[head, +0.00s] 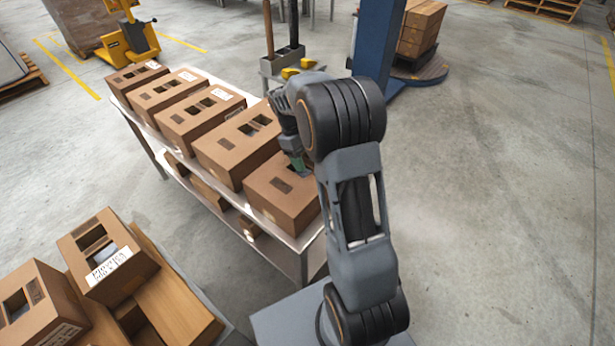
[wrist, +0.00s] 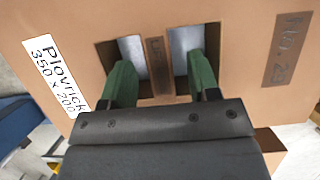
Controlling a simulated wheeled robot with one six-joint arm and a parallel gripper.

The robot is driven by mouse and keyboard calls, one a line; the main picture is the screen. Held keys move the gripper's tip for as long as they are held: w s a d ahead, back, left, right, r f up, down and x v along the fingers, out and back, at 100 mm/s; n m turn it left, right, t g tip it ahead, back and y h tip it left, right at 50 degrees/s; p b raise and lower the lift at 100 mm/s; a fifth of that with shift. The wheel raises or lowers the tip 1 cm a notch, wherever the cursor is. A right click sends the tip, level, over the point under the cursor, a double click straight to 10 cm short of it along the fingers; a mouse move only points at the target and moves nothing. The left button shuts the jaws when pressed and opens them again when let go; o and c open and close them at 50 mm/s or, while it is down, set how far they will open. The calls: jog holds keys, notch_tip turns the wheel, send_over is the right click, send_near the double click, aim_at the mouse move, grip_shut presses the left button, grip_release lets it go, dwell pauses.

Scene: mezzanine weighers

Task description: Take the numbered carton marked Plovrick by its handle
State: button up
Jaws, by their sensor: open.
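The Plovrick carton (wrist: 260,55) fills the wrist view, with a white label (wrist: 55,78) reading "Plovrick 350 x 200" and a brown patch (wrist: 287,48) that seems to read "No. 23". Its handle (wrist: 158,68) is a brown strip between two cut-out holes. My gripper (wrist: 162,72) is open, its green fingers on either side of the handle, one at each hole. How deep the tips reach is unclear. In the head view my gripper (head: 299,166) is over the nearest carton (head: 283,205) on the metal table; my arm hides part of that carton.
Several similar cartons (head: 234,153) stand in a row on the metal table (head: 302,243), close together. More cartons (head: 108,257) are at the lower left. A blue post (head: 378,40) stands behind my arm. The floor at right is clear.

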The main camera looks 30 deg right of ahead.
jog(key=shift+x, duration=0.95)
jog(key=shift+c, duration=0.4)
grip_shut()
jog(key=shift+w, duration=0.1)
